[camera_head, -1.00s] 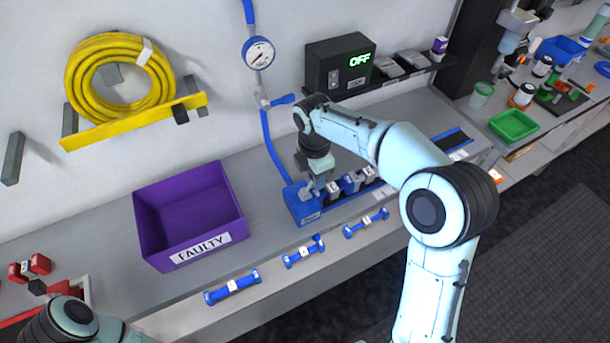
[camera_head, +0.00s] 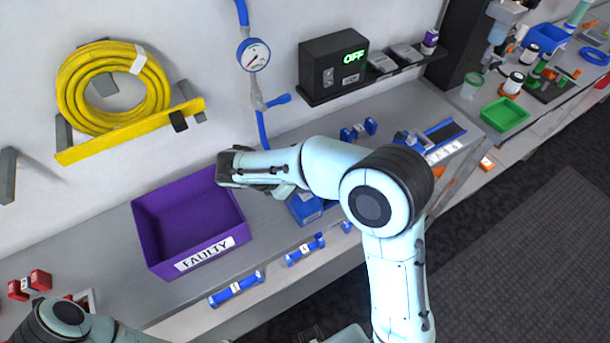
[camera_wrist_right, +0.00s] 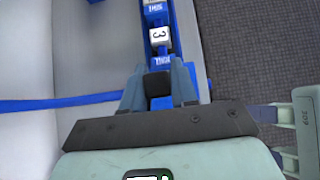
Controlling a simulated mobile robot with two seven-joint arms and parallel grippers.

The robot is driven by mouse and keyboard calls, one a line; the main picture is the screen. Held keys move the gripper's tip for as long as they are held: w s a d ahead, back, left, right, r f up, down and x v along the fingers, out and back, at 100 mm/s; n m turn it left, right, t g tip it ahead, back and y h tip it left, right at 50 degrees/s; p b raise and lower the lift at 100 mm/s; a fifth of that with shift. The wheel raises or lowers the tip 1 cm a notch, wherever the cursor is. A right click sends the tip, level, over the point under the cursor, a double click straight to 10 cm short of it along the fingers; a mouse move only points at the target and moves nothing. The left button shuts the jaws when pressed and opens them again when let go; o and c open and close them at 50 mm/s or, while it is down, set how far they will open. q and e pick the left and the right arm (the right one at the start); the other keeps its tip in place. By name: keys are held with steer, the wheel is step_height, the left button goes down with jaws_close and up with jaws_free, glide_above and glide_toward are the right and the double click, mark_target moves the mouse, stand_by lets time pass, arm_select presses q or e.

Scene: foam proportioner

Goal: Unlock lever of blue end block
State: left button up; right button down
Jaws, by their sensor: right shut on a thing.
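The blue end block (camera_head: 307,211) stands on the bench just right of the purple bin, partly covered by my right forearm. In the head view my right wrist is over the bin's right edge, and the fingertips are hidden. In the right wrist view my right gripper (camera_wrist_right: 160,88) is shut on a small dark piece (camera_wrist_right: 157,80), which looks like the end block's lever. Blue shows around this piece, and a blue unit with a white 3 label (camera_wrist_right: 160,37) lies in line beyond it. Only part of my left arm shows at bottom left; its gripper is not visible.
The purple FAULTY bin (camera_head: 190,252) is close under my right wrist. Blue dumbbell-shaped parts (camera_head: 236,288) sit along the bench front. A black box reading OFF (camera_head: 335,72) is on the wall shelf. A blue hose (camera_wrist_right: 60,103) runs left from the block.

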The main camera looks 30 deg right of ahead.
arm_select(q)
steer(key=shift+w+r, duration=0.2)
arm_select(e)
steer(key=shift+a+h, duration=0.25)
steer(key=shift+h, duration=0.15)
steer(key=c, duration=1)
jaws_free()
steer(key=shift+o, duration=0.2)
arm_select(q)
steer(key=shift+w+r+p, duration=0.95)
steer(key=shift+w+r, duration=0.05)
steer(key=shift+r, duration=0.1)
arm_select(e)
steer(key=v, duration=1.3)
steer(key=shift+a, duration=0.2)
